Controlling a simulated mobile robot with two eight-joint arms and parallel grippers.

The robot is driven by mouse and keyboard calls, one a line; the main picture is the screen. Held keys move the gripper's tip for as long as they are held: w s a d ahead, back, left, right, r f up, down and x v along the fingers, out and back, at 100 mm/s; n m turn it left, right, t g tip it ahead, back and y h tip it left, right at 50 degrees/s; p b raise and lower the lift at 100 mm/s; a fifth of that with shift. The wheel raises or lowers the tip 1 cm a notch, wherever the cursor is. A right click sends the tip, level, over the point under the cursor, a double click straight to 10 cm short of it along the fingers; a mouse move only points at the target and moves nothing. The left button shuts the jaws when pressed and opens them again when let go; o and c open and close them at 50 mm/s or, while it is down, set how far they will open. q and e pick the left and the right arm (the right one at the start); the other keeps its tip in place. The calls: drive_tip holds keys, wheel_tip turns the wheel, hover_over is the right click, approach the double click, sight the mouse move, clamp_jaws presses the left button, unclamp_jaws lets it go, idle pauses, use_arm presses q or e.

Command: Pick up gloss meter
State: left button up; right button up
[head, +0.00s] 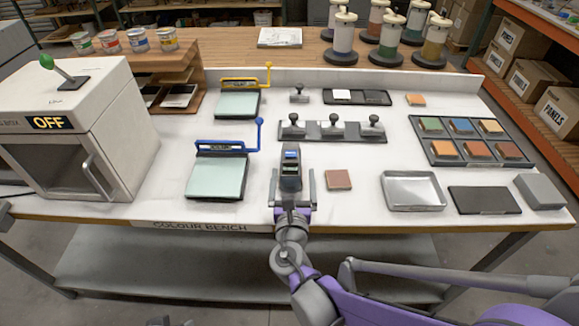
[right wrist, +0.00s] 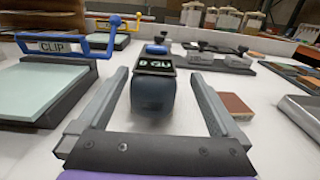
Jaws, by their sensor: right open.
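The gloss meter (head: 290,172) is a dark blue-grey block with a small lit display, standing on the white bench near its front edge. My right gripper (head: 293,178) is open, with one finger on each side of the meter. In the right wrist view the meter (right wrist: 153,92) stands between the two spread grey fingers (right wrist: 159,74), with a visible gap on both sides. Its display text is partly readable.
A blue-handled clip board (head: 215,177) lies left of the meter and a reddish-brown tile (head: 338,180) right of it. A rack with several grey-knobbed stamps (head: 350,132) is behind. A metal tray (head: 412,203) and a white cabinet (head: 75,135) flank the area.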

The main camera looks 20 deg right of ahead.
sight(290, 159)
drive_tip(key=x, duration=0.5)
drive_tip(key=shift+w+a+r, duration=0.25)
drive_tip(key=shift+a+r, duration=0.1)
drive_tip(key=shift+s, duration=0.1)
clamp_jaws()
